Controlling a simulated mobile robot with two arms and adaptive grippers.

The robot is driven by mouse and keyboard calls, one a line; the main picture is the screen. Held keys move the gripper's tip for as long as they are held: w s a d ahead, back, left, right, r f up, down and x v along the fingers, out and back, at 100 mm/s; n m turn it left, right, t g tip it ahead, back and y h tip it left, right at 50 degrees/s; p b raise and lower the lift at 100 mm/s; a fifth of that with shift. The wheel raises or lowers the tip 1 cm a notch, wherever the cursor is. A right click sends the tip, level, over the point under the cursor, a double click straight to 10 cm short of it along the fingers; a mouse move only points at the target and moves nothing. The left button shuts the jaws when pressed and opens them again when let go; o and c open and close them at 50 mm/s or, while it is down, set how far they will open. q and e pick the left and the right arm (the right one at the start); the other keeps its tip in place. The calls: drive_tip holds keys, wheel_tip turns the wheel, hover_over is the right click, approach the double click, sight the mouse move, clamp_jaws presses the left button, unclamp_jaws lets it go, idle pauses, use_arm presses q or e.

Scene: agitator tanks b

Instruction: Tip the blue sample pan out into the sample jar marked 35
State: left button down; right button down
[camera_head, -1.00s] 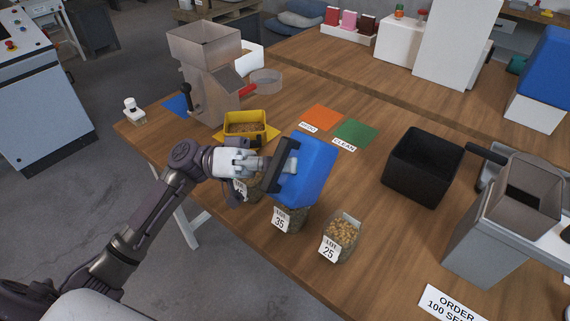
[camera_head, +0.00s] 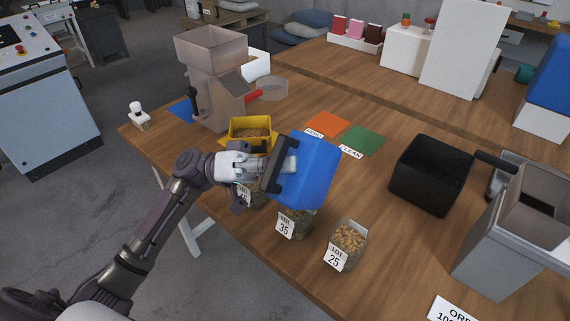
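The blue sample pan (camera_head: 312,172) is held by its dark handle in my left gripper (camera_head: 278,168), which looks shut on it. The pan is strongly tilted, its underside facing me, above the sample jar marked 35 (camera_head: 296,226). The pan hides the jar's mouth and its own inside. The jar is clear, with brownish contents and a white "LOT 35" label. The jar marked 25 (camera_head: 348,242), with pale brown pieces, stands to its right. Another labelled jar (camera_head: 257,197) stands to the left, partly behind my gripper. My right gripper is not in view.
A yellow pan (camera_head: 250,131) with grain stands behind my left gripper. Orange (camera_head: 327,124) and green (camera_head: 362,140) mats lie further back. A black bin (camera_head: 430,173) and a grey machine (camera_head: 505,245) stand at the right. The wood between jar 25 and the bin is clear.

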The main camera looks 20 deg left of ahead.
use_arm(q)
drive_tip(key=shift+w+a+f+h+b, duration=0.1)
drive_tip(key=shift+a+h+b, duration=0.3)
drive_tip(key=shift+b, duration=0.35)
drive_tip(key=shift+a, duration=0.15)
drive_tip(key=shift+b, duration=0.3)
drive_tip(key=shift+w+a+n+t+h+b, duration=0.25)
drive_tip(key=shift+a+n+t+h+b, duration=0.2)
drive_tip(key=shift+h+b, duration=0.35)
drive_tip(key=shift+a, duration=0.1)
